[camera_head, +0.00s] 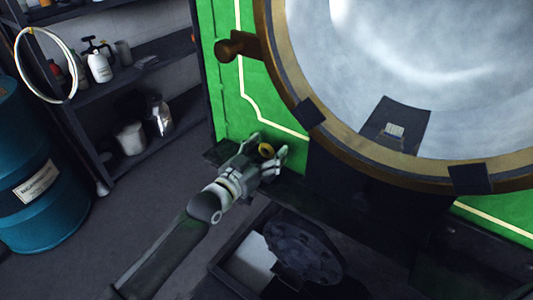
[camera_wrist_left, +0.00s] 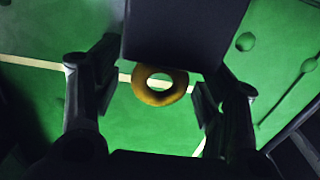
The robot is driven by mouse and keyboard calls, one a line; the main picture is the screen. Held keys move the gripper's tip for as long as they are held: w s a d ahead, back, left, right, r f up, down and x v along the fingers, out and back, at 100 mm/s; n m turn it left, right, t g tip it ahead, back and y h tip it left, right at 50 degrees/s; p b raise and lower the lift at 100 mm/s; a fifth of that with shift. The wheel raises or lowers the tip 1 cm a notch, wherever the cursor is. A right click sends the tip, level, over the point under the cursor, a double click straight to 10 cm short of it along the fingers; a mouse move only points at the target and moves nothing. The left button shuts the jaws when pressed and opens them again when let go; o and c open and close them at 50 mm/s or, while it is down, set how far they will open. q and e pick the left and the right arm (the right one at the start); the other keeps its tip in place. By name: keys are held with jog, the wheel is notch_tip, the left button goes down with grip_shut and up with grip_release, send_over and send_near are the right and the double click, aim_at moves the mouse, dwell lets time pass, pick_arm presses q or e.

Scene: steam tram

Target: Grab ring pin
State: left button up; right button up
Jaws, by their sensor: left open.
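The ring pin shows as a small yellow-brown ring (camera_head: 266,150) close to the green front panel of the tram, beside the dark ledge. My left gripper (camera_head: 270,147) is open at the ring, with one finger on either side of it. In the left wrist view the ring (camera_wrist_left: 160,87) sits between the two open fingers, with a gap on both sides. A dark block in the upper part of that view partly covers the panel above the ring. The pin part of the ring pin is not visible. My right gripper is not in view.
The large round smokebox door (camera_head: 400,60) with a brown rim is to the right of the gripper. A brown knob (camera_head: 236,47) sticks out above. Dark shelves (camera_head: 140,75) and a blue barrel (camera_head: 45,185) stand at left. An open dark box (camera_head: 245,265) is below.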

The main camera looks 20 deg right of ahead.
pick_arm(q)
jog(key=c, duration=1.2)
jog(key=shift+c, duration=0.3)
jog(key=shift+r, duration=0.1)
